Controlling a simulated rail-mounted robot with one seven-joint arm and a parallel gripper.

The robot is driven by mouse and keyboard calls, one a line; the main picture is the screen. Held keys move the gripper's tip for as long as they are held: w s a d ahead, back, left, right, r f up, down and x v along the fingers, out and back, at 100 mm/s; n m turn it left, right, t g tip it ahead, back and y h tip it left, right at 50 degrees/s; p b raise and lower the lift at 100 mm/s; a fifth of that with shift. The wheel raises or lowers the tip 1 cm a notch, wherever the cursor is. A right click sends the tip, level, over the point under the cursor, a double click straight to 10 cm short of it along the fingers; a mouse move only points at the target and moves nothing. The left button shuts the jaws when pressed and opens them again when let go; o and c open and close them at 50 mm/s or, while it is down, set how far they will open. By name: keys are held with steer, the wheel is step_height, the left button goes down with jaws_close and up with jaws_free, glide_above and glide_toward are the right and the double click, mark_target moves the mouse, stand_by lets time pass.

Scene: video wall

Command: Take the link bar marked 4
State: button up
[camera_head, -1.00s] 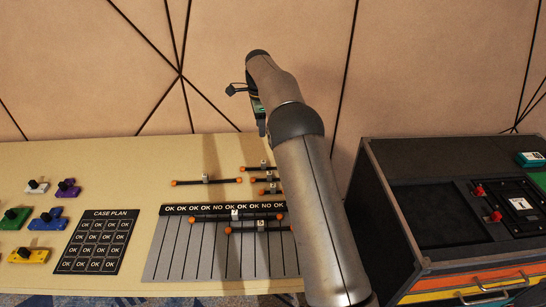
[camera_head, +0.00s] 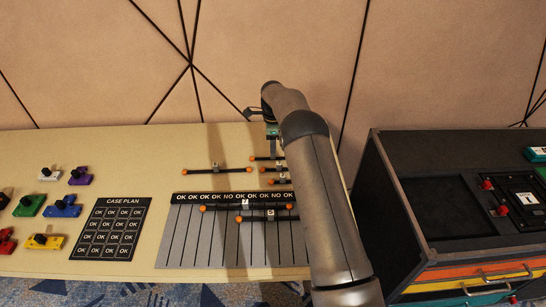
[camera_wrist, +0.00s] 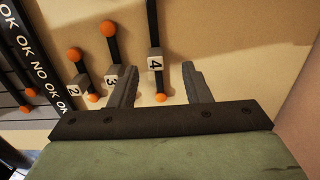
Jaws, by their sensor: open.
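The link bar marked 4 (camera_wrist: 153,36) is a dark bar with an orange ball end and a grey block bearing a white 4 tag. In the wrist view it appears between the two fingers of my open gripper (camera_wrist: 160,80), nearer the left finger; contact is not visible. In the head view, my gripper (camera_head: 272,138) is just behind the upper bar of the right-hand group (camera_head: 262,158), which by its place looks like bar 4. Its tag is hard to read there. Bars marked 3 (camera_wrist: 110,50) and 2 (camera_wrist: 78,70) lie left of my gripper in the wrist view.
Another bar (camera_head: 216,170) lies left on the cream table (camera_head: 130,160). Two bars rest across the striped board (camera_head: 185,240). Coloured knobbed blocks (camera_head: 62,207) and a case plan card (camera_head: 110,228) are farther left. A dark cabinet (camera_head: 400,180) stands right; the wall is behind.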

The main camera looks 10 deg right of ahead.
mark_target(273, 156)
steer(key=f, duration=0.1)
steer(key=f+p, duration=0.1)
steer(key=f, duration=0.3)
steer(key=shift+s, duration=0.3)
jaws_close()
steer(key=shift+r, duration=0.15)
